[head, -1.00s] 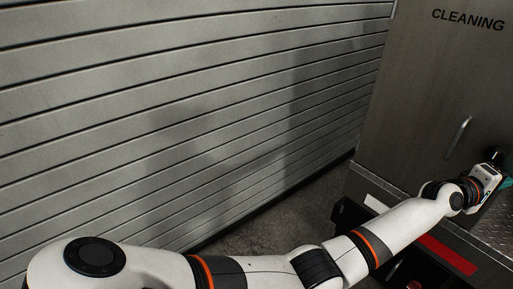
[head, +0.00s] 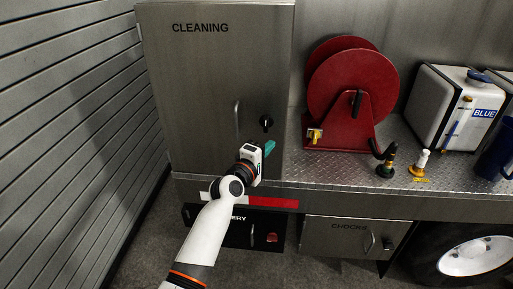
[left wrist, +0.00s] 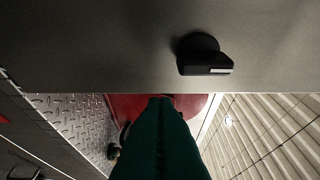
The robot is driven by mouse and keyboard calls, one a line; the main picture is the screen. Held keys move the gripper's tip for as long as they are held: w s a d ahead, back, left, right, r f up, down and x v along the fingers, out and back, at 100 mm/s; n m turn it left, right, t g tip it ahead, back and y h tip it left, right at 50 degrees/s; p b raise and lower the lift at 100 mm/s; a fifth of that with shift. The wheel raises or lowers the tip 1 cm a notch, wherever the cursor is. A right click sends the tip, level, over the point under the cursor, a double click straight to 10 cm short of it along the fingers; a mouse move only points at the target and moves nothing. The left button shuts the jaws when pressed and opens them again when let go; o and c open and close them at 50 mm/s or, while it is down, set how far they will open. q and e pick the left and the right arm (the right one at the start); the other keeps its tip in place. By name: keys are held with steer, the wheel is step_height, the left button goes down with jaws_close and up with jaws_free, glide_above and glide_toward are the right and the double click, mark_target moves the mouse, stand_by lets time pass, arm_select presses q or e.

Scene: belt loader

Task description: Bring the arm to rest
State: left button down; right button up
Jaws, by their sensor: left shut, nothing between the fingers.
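My left arm reaches in from the bottom of the head view. Its gripper (head: 268,148), with teal fingers, is in front of the lower right part of the grey cabinet marked CLEANING (head: 205,75). In the left wrist view the teal fingers (left wrist: 160,135) are together with nothing between them. A black knob (head: 266,122) on the cabinet is just above the fingers; it also shows in the left wrist view (left wrist: 203,55). The cabinet's door handle (head: 237,118) is left of the knob. My right gripper is not in view.
A red hose reel (head: 352,92) stands right of the cabinet on a tread-plate deck (head: 330,170). Valve fittings (head: 386,160) and a white BLUE container (head: 447,105) stand further right. Below are a BATTERY box (head: 235,236) and a CHOCKS box (head: 345,238). A slatted shutter (head: 60,130) is at the left.

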arm_select(q)
steer(key=p+v, duration=0.2)
steer(key=v, duration=0.3)
steer(key=s+a+f+m+g+y+b, duration=0.15)
steer(key=s+a+f, duration=0.35)
steer(key=f, duration=0.9)
steer(key=s+a+f+m+g+y, duration=0.3)
steer(key=s+f, duration=0.4)
steer(key=f, duration=0.7)
steer(key=s+a+f+m+g+y, duration=0.15)
steer(key=s+a+f, duration=0.45)
steer(key=f, duration=0.8)
steer(key=s+a+f+m+g+y, duration=0.1)
steer(key=s+a+f, duration=0.3)
steer(key=s, duration=0.9)
steer(key=s+a+f+m+g+y+b, duration=0.1)
steer(key=s+a+f+m+g, duration=0.3)
steer(key=s+f, duration=0.4)
steer(key=s+a+f+m+g+y+b, duration=0.1)
steer(key=s+a+f, duration=0.5)
steer(key=s, duration=1.2)
steer(key=shift+s+f+m+g+y, duration=0.25)
steer(key=shift+f+m+g+y, duration=0.45)
steer(key=shift+m+g, duration=0.15)
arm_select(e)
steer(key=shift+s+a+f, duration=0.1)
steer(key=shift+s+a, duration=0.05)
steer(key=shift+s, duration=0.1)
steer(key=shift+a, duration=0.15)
